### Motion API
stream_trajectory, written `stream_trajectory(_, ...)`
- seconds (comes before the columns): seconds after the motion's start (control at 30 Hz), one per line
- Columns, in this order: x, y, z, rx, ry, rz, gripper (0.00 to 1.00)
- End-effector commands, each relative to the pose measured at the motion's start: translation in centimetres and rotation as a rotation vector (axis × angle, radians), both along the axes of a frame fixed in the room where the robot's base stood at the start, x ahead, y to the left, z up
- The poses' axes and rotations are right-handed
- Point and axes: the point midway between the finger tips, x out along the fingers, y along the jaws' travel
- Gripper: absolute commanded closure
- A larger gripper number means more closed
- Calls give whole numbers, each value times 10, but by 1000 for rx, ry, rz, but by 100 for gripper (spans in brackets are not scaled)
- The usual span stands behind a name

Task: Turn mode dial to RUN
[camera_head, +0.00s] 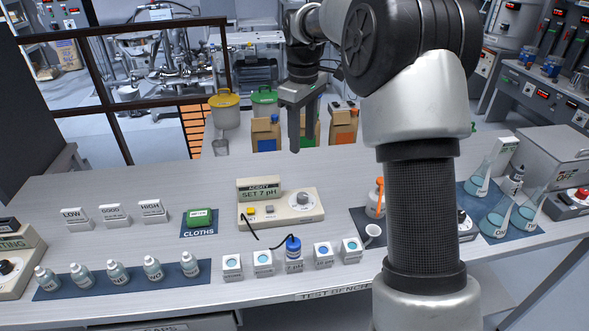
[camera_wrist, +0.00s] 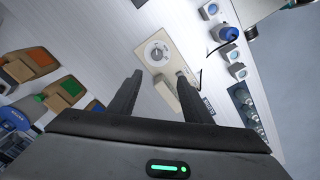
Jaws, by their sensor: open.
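A beige acidity meter (camera_head: 282,211) stands at the middle of the bench, its display reading "SET 7 pH". The wrist view shows this dial (camera_wrist: 158,52) just beyond my fingertips, with a dark centre mark. My gripper (camera_head: 302,140) hangs above and behind the meter, pointing down. In the wrist view my gripper (camera_wrist: 159,77) is open and empty, its two fingers apart, with the meter body between and beyond them. The fingers appear clear of the dial.
A blue-capped probe (camera_head: 293,245) on a black cable stands in front of the meter among several small white boxes. Several bottles (camera_head: 115,272) stand front left. Flasks (camera_head: 497,220) stand right. My arm hides part of the bench.

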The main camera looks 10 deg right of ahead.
Motion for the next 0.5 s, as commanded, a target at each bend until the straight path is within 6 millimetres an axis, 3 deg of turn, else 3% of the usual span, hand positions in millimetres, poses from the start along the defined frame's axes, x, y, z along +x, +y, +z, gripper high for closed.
stream_trajectory(0.03, 9, 0, -14, 6, 14, 20, 55)
stream_trajectory(0.17, 18, -2, -28, 11, 32, 49, 55)
stream_trajectory(0.37, 19, -2, -47, 10, 38, 54, 55)
stream_trajectory(0.5, 18, -2, -74, 10, 38, 53, 55)
